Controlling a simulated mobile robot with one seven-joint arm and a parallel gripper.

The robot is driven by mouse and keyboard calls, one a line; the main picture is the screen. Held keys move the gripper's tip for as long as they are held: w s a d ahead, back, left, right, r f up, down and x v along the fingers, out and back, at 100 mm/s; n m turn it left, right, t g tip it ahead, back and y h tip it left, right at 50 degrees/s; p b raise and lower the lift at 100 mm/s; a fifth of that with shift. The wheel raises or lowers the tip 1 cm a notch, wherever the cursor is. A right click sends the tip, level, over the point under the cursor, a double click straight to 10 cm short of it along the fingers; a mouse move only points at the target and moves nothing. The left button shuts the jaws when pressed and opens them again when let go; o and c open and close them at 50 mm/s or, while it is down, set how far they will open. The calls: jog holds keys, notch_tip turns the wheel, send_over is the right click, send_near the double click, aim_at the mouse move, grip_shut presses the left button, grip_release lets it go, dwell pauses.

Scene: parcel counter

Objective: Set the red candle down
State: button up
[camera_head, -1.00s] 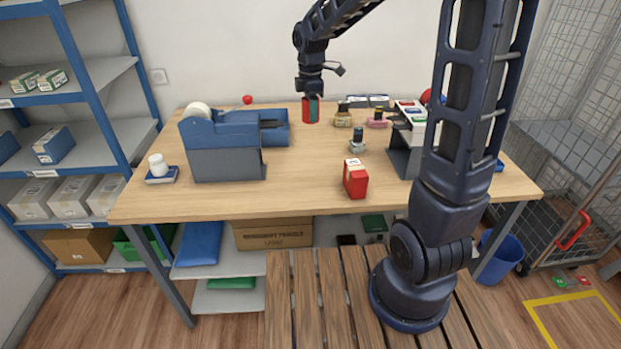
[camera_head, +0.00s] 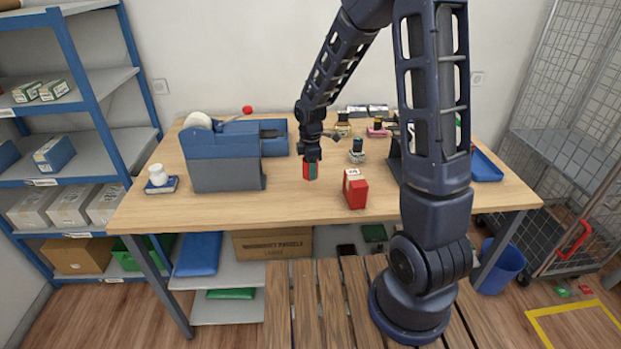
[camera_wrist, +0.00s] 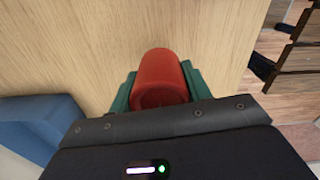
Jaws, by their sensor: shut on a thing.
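The red candle is a short red cylinder. It shows in the wrist view (camera_wrist: 160,75) between the green fingers of my gripper (camera_wrist: 160,92). In the head view the candle (camera_head: 306,171) hangs upright below my gripper (camera_head: 311,168), over the middle of the wooden table (camera_head: 270,205). My gripper is shut on the candle. I cannot tell whether the candle's base touches the tabletop.
A blue-grey tape dispenser (camera_head: 222,160) stands left of the candle. A red box (camera_head: 355,189) stands to its right, and a small stamp (camera_head: 357,151) is behind that box. The tabletop in front of the candle is clear.

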jog(key=shift+f, duration=2.25)
jog(key=shift+f, duration=0.15)
jog(key=o, duration=1.1)
jog(key=shift+c, duration=0.2)
